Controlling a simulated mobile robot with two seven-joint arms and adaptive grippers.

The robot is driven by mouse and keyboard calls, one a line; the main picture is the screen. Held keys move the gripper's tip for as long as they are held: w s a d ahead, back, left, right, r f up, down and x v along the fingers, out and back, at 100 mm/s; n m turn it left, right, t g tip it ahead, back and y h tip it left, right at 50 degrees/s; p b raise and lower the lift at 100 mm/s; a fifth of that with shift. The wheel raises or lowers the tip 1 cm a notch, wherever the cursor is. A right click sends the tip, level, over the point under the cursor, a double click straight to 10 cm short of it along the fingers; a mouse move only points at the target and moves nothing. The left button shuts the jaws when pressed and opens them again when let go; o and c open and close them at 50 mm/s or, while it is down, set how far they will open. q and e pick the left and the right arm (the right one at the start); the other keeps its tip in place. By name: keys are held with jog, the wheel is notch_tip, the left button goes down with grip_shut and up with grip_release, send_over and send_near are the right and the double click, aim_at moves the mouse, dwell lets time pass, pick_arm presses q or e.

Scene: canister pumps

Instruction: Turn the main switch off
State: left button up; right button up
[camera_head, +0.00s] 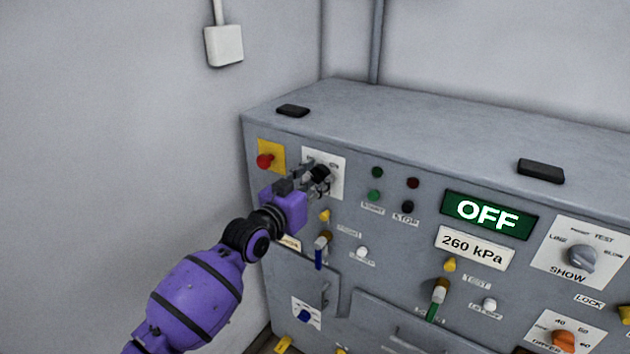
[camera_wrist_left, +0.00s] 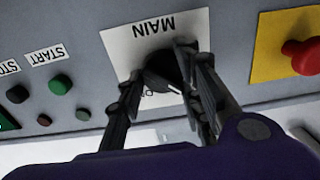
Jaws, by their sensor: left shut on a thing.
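The main switch is a dark rotary knob (camera_wrist_left: 162,72) on a white plate (camera_wrist_left: 120,45) marked MAIN, which appears upside down in the left wrist view. In the head view the plate (camera_head: 338,165) is at the upper left of the grey cabinet front. My left gripper (camera_head: 318,176) reaches it from the lower left. In the left wrist view its fingers (camera_wrist_left: 160,85) are shut on the knob, one on each side. The fingers hide part of the knob and some of the plate's lettering. My right gripper is not in view.
A red emergency button (camera_head: 265,161) on a yellow plate sits just left of the switch. A green display (camera_head: 487,215) reads OFF, above a 260 kPa readout (camera_head: 474,248).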

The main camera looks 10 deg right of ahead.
pick_arm(q)
jog(key=shift+s+d+f, duration=0.2)
jog(key=shift+d+f, duration=0.05)
jog(key=shift+f, duration=0.2)
jog(key=o, duration=0.8)
jog(key=shift+o, duration=1.1)
jog(key=shift+s+r, duration=0.1)
jog(key=shift+w+a+r, duration=0.1)
jog(key=shift+w+r, duration=0.1)
jog(key=v, duration=1.2)
